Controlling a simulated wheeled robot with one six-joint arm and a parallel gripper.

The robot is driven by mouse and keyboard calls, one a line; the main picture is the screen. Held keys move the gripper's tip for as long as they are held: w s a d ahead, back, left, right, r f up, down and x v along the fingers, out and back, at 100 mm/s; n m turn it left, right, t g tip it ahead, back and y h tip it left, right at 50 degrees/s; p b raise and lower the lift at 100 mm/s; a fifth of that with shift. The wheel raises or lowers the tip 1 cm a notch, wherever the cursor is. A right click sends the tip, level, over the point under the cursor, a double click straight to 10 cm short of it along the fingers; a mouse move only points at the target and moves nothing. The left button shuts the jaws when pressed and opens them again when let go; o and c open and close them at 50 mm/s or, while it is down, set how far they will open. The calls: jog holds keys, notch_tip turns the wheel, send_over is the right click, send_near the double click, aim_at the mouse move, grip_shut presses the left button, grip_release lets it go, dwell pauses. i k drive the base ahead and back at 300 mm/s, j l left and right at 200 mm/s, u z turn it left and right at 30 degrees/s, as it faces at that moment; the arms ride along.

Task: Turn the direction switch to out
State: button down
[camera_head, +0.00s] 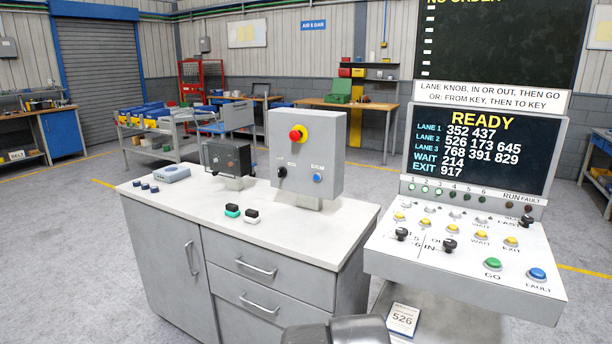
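The direction switch (449,245) is a small black knob on the white sloping control panel (385,262) at the right. Lettering to its left reads IN, with a partly hidden OUT above it. Its pointer is too small for me to tell which side it is turned to. Another black knob, the lane knob (401,234), is to its left, with small numbers beside it. A dark rounded part of my arm shows at the bottom edge, below the panel. My gripper's fingers are not visible.
The panel also has yellow buttons, a green GO button (492,264), a blue FAULT button (537,274) and another black knob (525,221). The screen (480,150) above reads READY. A grey cabinet (165,245) with a switch box (322,150) stands to the left.

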aim_at(450, 244)
jog(key=u, duration=10.95)
